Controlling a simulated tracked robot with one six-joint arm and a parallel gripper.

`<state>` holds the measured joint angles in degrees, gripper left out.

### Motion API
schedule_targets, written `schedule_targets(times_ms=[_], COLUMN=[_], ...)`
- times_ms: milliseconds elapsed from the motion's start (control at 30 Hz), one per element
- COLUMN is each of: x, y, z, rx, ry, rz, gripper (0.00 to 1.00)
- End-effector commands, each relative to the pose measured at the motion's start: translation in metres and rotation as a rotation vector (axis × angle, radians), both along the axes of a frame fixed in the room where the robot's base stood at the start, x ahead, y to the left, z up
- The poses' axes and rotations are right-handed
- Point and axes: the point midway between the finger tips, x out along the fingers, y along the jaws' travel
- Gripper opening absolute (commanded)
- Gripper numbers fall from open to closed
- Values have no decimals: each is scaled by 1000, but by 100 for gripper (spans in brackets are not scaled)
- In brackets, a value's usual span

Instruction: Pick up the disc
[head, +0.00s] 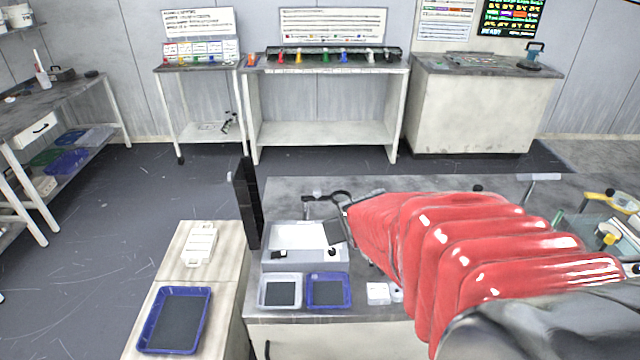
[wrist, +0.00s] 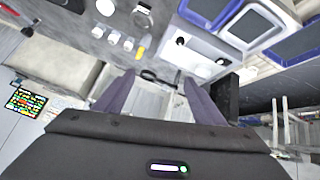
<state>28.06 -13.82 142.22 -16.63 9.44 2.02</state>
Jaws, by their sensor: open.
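My gripper (wrist: 160,92) is open in the wrist view, with two grey-purple fingers wide apart and nothing between them. It is above the bench. In the head view a red ribbed sleeve covers much of my arm and hides most of the gripper. I cannot pick out the disc for certain in either view. Small white round pieces lie on the bench in the wrist view, one of them a white cylinder (wrist: 113,38); they are apart from the fingers.
A blue tray (head: 345,304) and a white tray (head: 262,304) stand at the bench's front edge, before a white basin (head: 268,256). A tall black panel (head: 245,203) rises at the bench's left. Another blue tray (head: 142,346) lies on the left cabinet. Open floor lies behind.

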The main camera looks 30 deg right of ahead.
Motion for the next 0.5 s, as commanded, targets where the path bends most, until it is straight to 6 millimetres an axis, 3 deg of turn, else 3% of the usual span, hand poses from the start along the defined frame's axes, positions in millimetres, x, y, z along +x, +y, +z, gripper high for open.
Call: schedule_targets(times_ms=[200, 500], x=[1, -9], y=[-57, -120], z=[-31, -76], rx=[-31, -45], ry=[-36, -102], rz=[-43, -75], gripper=[63, 63])
